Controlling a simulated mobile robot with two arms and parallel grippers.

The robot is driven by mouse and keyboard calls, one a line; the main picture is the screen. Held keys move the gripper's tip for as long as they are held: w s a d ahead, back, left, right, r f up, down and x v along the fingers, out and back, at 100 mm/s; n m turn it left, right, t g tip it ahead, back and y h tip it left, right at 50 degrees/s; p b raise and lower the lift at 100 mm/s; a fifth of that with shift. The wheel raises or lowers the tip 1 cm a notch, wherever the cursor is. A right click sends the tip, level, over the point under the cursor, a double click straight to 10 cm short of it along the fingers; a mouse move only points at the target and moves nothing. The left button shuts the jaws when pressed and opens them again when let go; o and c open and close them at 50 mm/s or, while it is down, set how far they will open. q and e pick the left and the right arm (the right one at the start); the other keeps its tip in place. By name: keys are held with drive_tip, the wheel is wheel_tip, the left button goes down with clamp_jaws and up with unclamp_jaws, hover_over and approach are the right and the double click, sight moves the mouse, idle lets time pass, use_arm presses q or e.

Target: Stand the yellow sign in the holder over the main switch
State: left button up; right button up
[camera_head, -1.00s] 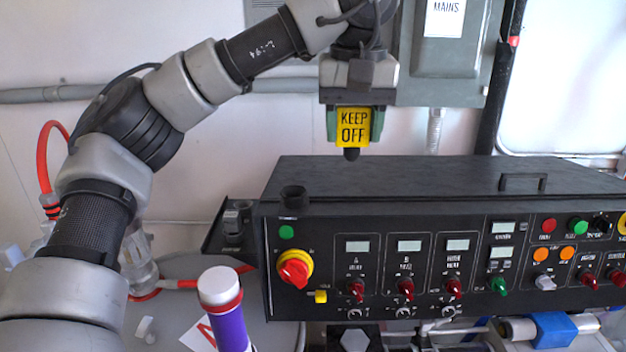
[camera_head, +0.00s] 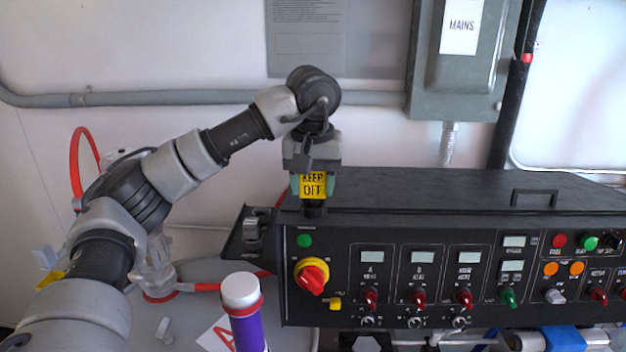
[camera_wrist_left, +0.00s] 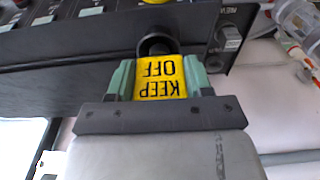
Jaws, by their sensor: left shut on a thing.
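The yellow KEEP OFF sign (camera_head: 313,186) is upright between the green-tipped fingers of my left gripper (camera_head: 312,190), which is shut on it. The sign also shows in the left wrist view (camera_wrist_left: 160,80). The black round holder (camera_wrist_left: 157,44) is on the console's top left edge, directly beyond the sign's lower end. In the head view the sign's dark foot and the holder overlap, so I cannot tell whether the foot is inside. The red and yellow main switch (camera_head: 312,276) is on the panel below. My right gripper is not in view.
The black console (camera_head: 420,190) spreads right, with knobs and displays on its front and a handle on top. A small bracket (camera_head: 254,230) juts out at its left. A purple bottle (camera_head: 246,315) stands in front. A grey MAINS box (camera_head: 455,90) hangs behind.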

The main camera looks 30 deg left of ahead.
use_arm(q)
drive_tip(key=shift+f, duration=0.1)
drive_tip(key=o, duration=0.6)
drive_tip(key=shift+c, duration=0.2)
drive_tip(key=o, duration=0.3)
drive_tip(key=shift+o, duration=0.2)
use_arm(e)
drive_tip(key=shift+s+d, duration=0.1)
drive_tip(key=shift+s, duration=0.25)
use_arm(q)
drive_tip(key=shift+r, duration=0.35)
wheel_tip(320, 180, up, 11)
drive_tip(key=s+p, duration=0.1)
drive_tip(key=shift+d+r, duration=0.15)
drive_tip(key=shift+d, duration=0.3)
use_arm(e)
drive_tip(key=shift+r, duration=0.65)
use_arm(q)
drive_tip(key=shift+s, duration=0.1)
